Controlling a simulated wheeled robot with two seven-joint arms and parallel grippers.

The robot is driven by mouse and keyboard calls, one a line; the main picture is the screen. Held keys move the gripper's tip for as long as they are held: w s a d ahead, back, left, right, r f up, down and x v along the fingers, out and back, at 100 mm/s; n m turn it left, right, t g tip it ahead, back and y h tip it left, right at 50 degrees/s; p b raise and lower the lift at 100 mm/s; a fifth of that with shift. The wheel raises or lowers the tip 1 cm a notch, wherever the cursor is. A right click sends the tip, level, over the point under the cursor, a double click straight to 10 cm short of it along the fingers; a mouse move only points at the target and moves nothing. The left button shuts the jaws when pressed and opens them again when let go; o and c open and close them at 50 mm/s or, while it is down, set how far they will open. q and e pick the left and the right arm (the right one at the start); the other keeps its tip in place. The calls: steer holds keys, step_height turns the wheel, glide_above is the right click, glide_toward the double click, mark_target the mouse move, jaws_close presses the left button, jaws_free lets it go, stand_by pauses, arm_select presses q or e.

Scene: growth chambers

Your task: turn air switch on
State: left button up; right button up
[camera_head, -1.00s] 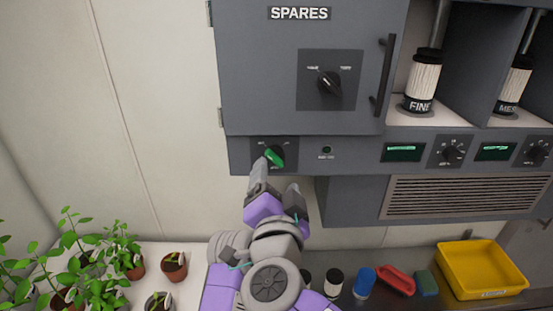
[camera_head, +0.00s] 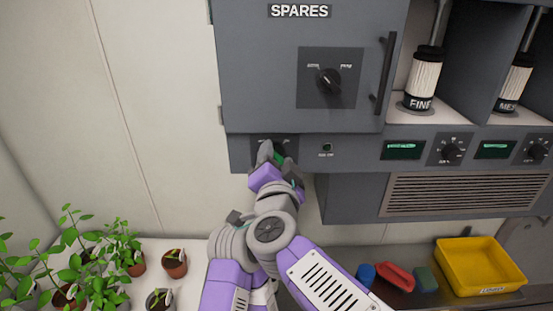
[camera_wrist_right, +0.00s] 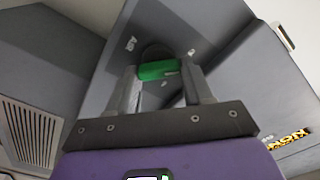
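The air switch is a green-handled rotary knob (camera_head: 280,158) on a dark plate at the left end of the grey strip below the SPARES cabinet. In the head view my right gripper (camera_head: 277,160) covers most of it. In the right wrist view the green handle (camera_wrist_right: 157,70) lies between the two fingertips of my right gripper (camera_wrist_right: 160,82), crosswise from one finger toward the other. The fingers stand apart, and I see no clear firm hold on the handle. The switch's pointing direction is hard to read. My left gripper is not in view.
A small indicator (camera_head: 327,147) sits right of the switch. Above is the SPARES cabinet door with a black knob (camera_head: 328,82) and a bar handle (camera_head: 384,75). Potted plants (camera_head: 85,262) stand lower left. A yellow tray (camera_head: 478,268) sits lower right.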

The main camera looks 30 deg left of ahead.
steer(key=c, duration=0.5)
steer(key=m, duration=0.3)
steer(key=shift+w+f+m+b, duration=0.1)
steer(key=shift+f+m+b, duration=0.05)
steer(key=shift+m+b, duration=0.25)
steer(key=shift+f+m+b, duration=0.15)
steer(key=shift+m+b, duration=1.25)
steer(key=shift+m, duration=2.1)
steer(key=shift+f+m+b, duration=0.15)
steer(key=shift+m+b, duration=1.2)
steer(key=shift+m, duration=2.15)
